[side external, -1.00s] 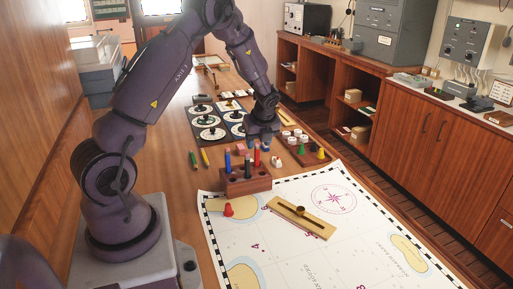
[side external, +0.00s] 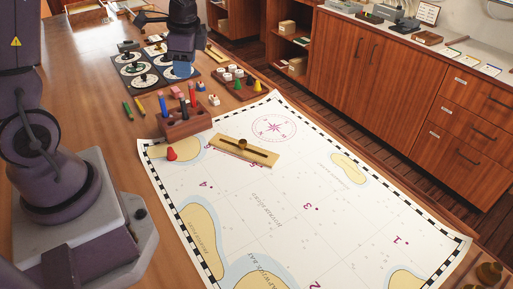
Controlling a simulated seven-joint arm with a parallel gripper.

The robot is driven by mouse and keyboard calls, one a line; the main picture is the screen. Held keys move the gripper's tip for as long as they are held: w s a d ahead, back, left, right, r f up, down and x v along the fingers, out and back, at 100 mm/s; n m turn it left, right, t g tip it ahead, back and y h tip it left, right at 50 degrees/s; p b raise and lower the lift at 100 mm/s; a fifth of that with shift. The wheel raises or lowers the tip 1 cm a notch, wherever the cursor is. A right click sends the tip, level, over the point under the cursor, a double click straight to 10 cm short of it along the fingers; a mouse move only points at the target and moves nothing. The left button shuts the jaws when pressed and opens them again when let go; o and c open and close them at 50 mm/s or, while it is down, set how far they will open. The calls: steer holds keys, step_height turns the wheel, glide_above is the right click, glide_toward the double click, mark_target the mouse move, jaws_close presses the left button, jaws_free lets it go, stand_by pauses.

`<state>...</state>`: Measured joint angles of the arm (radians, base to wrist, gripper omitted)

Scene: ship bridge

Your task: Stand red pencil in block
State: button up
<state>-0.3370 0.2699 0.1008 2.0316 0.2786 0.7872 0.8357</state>
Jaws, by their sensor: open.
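The wooden block (side external: 183,127) stands on the table at the back-left corner of the chart. The red pencil (side external: 192,96) stands upright in the block, toward its right end. A blue pencil (side external: 163,103) and a dark one (side external: 183,109) also stand in it. My gripper (side external: 183,70) is open, pointing down above and behind the block, apart from the red pencil's top. Its fingers are small and partly hard to make out. I see nothing held between them.
A green pencil (side external: 127,110) and a yellow pencil (side external: 140,106) lie left of the block. A tray of pieces (side external: 240,82) is at right, gauge cards (side external: 131,67) behind.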

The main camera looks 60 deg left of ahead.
steer(key=s+d+r+n+t+h, duration=0.1)
steer(key=s+d+r+n+t, duration=0.2)
steer(key=d, duration=0.6)
steer(key=s+d+r+n+t+h, duration=0.1)
steer(key=s+d+r+n+t, duration=0.2)
steer(key=s+d+r, duration=0.5)
steer(key=shift+s+d+r+n+h, duration=0.3)
steer(key=shift+d+r+n, duration=0.1)
steer(key=shift+d+r, duration=0.3)
